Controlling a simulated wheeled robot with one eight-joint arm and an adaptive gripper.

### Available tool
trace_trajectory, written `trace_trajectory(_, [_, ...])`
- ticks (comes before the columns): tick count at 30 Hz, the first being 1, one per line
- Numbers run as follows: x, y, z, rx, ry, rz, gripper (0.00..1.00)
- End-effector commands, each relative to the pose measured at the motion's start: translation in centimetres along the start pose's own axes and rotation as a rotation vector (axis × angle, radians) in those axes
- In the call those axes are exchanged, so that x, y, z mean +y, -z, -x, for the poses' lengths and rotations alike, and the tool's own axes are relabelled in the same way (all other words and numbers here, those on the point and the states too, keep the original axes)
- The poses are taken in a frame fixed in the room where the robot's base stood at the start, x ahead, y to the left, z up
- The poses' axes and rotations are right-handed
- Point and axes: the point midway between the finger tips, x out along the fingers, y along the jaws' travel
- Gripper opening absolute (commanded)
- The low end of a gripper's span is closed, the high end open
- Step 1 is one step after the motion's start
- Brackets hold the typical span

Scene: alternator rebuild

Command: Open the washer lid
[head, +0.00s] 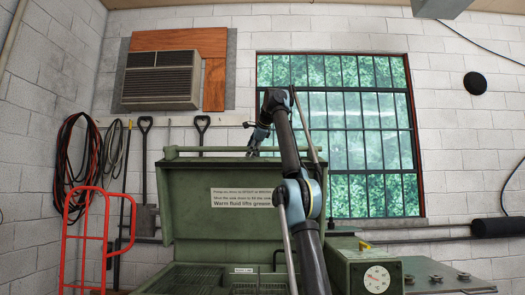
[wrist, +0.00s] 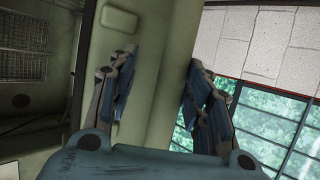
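The green washer lid (head: 195,205) stands raised and roughly upright above the washer's basin (head: 200,280) in the head view. A green bar (head: 200,150) runs along its top. My gripper (head: 252,148) is at the right part of this top edge, small and partly hard to make out there. In the wrist view my gripper (wrist: 160,80) has its two fingers spread apart. A broad green part (wrist: 150,70), apparently of the lid, lies between and beyond them. I cannot tell whether the fingers touch it.
A green box with a round dial (head: 376,279) is at the washer's right. A red hand truck (head: 85,240) and shovels (head: 145,165) stand at the left wall. A barred window (head: 345,130) is behind my arm. A wall air unit (head: 160,80) hangs at upper left.

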Motion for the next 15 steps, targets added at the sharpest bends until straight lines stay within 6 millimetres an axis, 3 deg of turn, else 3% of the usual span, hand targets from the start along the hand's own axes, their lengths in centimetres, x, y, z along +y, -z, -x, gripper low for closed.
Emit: trace_trajectory(15, [1.4,0.5,1.6,0.001,0.000,0.000,0.45])
